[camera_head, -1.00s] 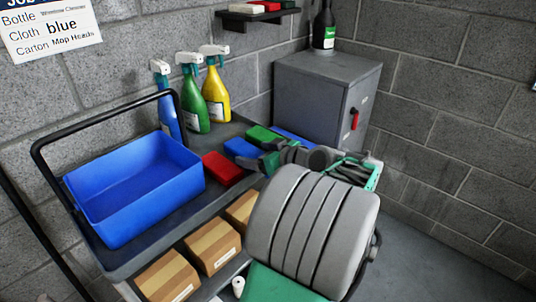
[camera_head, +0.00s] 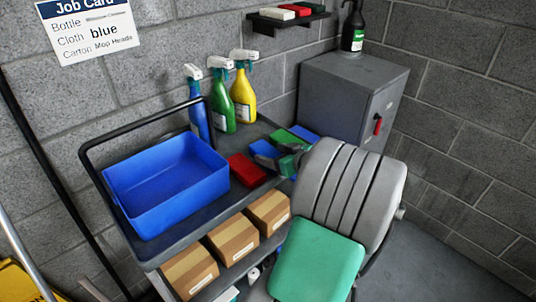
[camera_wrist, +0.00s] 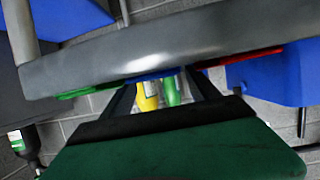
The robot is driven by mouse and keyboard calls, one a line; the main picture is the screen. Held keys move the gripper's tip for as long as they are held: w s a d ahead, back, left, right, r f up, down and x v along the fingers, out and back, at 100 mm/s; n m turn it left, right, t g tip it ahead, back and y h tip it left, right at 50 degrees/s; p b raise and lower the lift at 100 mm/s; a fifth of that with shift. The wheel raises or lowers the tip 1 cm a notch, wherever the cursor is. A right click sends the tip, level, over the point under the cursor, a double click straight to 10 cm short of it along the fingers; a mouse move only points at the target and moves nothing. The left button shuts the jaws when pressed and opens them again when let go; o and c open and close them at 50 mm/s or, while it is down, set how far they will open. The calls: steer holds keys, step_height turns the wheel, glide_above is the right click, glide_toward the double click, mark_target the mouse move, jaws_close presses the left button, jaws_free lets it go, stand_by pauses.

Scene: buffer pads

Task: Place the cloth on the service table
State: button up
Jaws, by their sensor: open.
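Folded cloth-like pads lie on the dark top of a two-level table (camera_head: 185,235), the only table in view. A red pad (camera_head: 247,170) is beside the blue bin, a blue pad (camera_head: 264,150) is right of it, and a green pad (camera_head: 284,139) and another blue pad (camera_head: 305,132) are farther back. My gripper (camera_head: 287,162) is near the right edge of the tabletop, largely hidden by my grey arm. In the wrist view my open, empty gripper (camera_wrist: 162,80) has its fingers near a grey edge; red (camera_wrist: 240,58), blue and green pad edges show along it.
A blue bin (camera_head: 165,190) fills the table's left part. Blue, green and yellow spray bottles (camera_head: 222,100) stand at the back. Cartons (camera_head: 232,237) sit on the lower shelf. A grey cabinet (camera_head: 350,95) stands back right. The job card (camera_head: 90,28) reads "Cloth blue".

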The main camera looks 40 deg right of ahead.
mark_target(267, 151)
steer(key=x, duration=0.3)
steer(key=shift+w+f, duration=0.1)
steer(key=shift+w, duration=0.1)
steer(key=c, duration=1.3)
